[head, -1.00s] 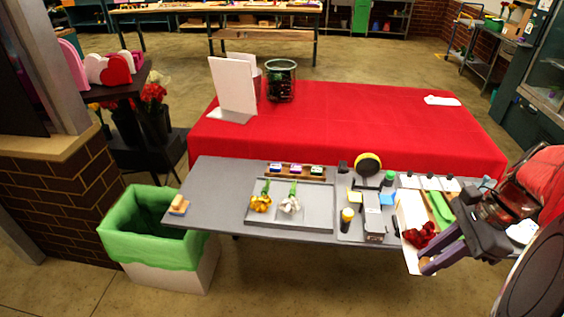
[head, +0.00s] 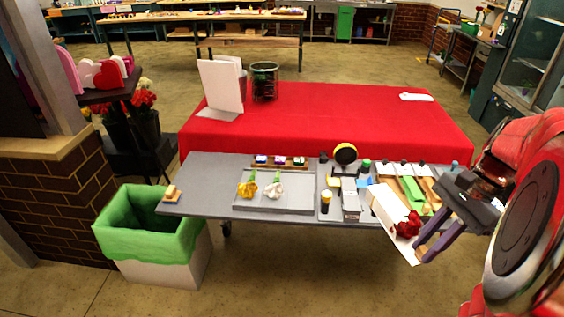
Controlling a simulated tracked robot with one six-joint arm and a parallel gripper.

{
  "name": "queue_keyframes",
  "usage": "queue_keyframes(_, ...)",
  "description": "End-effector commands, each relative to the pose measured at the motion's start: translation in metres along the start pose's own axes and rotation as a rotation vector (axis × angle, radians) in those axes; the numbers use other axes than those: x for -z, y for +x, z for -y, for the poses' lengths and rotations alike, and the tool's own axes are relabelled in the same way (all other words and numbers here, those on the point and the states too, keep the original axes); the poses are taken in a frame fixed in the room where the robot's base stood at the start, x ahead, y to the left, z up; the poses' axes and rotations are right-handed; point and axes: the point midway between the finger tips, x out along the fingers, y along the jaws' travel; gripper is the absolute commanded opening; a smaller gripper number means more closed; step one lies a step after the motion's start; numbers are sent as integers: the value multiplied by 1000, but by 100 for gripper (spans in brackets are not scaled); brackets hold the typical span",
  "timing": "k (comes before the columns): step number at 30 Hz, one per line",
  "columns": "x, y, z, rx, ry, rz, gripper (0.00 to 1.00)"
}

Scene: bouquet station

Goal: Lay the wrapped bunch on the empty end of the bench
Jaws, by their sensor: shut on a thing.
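The wrapped bunch has dark red roses (head: 407,226) in white paper (head: 388,209) and is at the front edge of the right end of the grey bench (head: 222,172). My gripper (head: 422,248) is beside the roses at the right, its two purple-grey fingers pointing down and left. It is shut on the bunch; the exact grip point is hard to see. I cannot tell whether the paper touches the bench. The bench's left end is mostly bare, with a small tan-and-white block (head: 172,193) at its corner.
A grey tray (head: 297,203) with a yellow flower and a white flower lies mid-bench. Tape, bottles and small tools crowd the bench right of it. A green-lined bin (head: 150,236) stands below the left end. A red-covered table (head: 330,115) is behind.

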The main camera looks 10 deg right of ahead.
Motion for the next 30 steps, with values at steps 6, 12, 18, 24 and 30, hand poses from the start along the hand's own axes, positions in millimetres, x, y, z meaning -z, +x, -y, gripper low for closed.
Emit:
queue_keyframes(6, 9, -6, 26, -71, -172, -1, 0)
queue_keyframes(12, 15, -5, 64, -155, -379, -1, 0)
queue_keyframes(18, 13, 8, 110, -240, -585, 2, 0)
queue_keyframes(24, 1, 30, 157, -317, -772, 5, 0)
queue_keyframes(30, -19, 61, 199, -385, -937, 7, 0)
